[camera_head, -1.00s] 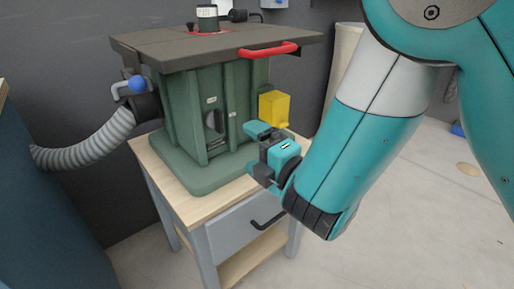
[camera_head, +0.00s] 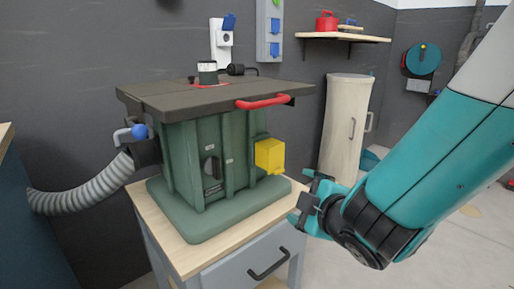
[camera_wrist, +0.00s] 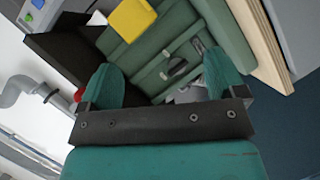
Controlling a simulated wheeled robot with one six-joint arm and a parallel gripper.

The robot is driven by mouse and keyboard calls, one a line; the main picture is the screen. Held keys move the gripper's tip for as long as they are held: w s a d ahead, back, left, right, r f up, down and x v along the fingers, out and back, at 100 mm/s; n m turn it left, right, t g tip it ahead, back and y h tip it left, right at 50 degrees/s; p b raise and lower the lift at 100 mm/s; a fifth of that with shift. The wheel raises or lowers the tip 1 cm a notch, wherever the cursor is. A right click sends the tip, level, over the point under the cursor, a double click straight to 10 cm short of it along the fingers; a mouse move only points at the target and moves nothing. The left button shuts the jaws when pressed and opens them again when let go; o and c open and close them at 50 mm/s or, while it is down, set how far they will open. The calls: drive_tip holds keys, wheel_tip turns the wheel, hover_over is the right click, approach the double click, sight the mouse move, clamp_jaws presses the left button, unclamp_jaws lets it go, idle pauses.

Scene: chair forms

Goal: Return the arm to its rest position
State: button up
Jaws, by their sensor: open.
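My gripper (camera_head: 312,200) is at the lower right of the head view, to the right of the wooden cabinet top and apart from the green machine (camera_head: 225,155). Its teal fingers are spread with nothing between them. My teal arm runs from it to the upper right. In the wrist view my gripper (camera_wrist: 165,88) is also open, and the green machine (camera_wrist: 190,45) lies beyond the fingers, with its yellow box (camera_wrist: 131,19) at the top.
The machine stands on a wood-topped cabinet (camera_head: 172,238) with a drawer. Its yellow box (camera_head: 270,155) and red handle (camera_head: 262,102) face my gripper's side. A grey hose (camera_head: 80,194) is at the left. A pale bin (camera_head: 345,130) stands behind; open floor lies at the right.

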drive_tip(key=s+d+r+m+g, duration=0.25)
drive_tip(key=s+m+g, duration=0.35)
drive_tip(key=s, duration=0.6)
drive_tip(key=s+d+r+m+g, duration=0.2)
drive_tip(key=s+d+m+g, duration=0.15)
drive_tip(key=s+g, duration=0.6)
wheel_tip(320, 180, up, 29)
drive_tip(key=s+a+t+p, duration=0.1)
drive_tip(key=p, duration=2.8)
drive_tip(key=shift+s+t+h+p, duration=0.3)
drive_tip(key=shift+t+h, duration=0.05)
drive_tip(key=shift+h, duration=0.05)
